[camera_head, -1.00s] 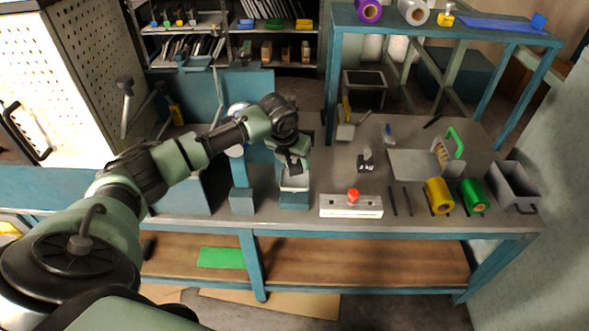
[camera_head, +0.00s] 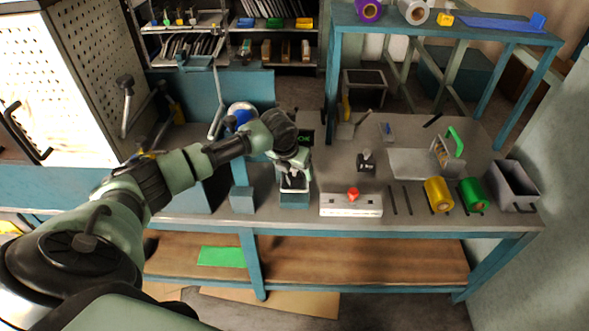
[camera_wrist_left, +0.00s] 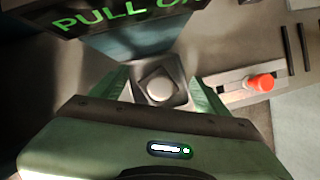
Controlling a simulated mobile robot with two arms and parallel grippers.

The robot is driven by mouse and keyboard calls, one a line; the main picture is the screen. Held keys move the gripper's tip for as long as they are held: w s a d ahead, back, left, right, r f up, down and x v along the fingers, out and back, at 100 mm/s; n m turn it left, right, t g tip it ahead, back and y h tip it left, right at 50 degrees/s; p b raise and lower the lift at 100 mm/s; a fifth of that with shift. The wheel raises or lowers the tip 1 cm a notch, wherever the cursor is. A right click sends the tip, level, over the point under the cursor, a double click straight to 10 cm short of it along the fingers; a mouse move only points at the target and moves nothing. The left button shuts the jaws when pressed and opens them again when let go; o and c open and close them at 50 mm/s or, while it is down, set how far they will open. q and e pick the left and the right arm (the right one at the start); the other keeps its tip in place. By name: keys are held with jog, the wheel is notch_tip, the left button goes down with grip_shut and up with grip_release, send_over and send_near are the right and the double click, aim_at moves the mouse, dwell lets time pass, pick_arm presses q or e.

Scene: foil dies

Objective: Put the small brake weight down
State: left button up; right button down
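My left gripper (camera_head: 293,174) is low over a small pale tray on a teal block (camera_head: 294,201) at the bench's front. In the left wrist view its green fingers (camera_wrist_left: 162,90) stand wide apart, one on each side of a dark square piece with a round pale knob (camera_wrist_left: 157,88). This piece looks like the small brake weight. It appears to rest below the fingers, with narrow gaps beside it; contact underneath is hard to see. My right gripper is in neither view.
A dark panel with green lettering (camera_wrist_left: 120,18) stands close behind the gripper. A white box with a red button (camera_head: 352,203) is just right. Another teal block (camera_head: 242,200) is left. Yellow (camera_head: 437,194) and green rolls (camera_head: 473,195) lie further right.

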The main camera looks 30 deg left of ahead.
pick_arm(q)
jog(key=v, duration=1.2)
jog(key=shift+d, duration=0.1)
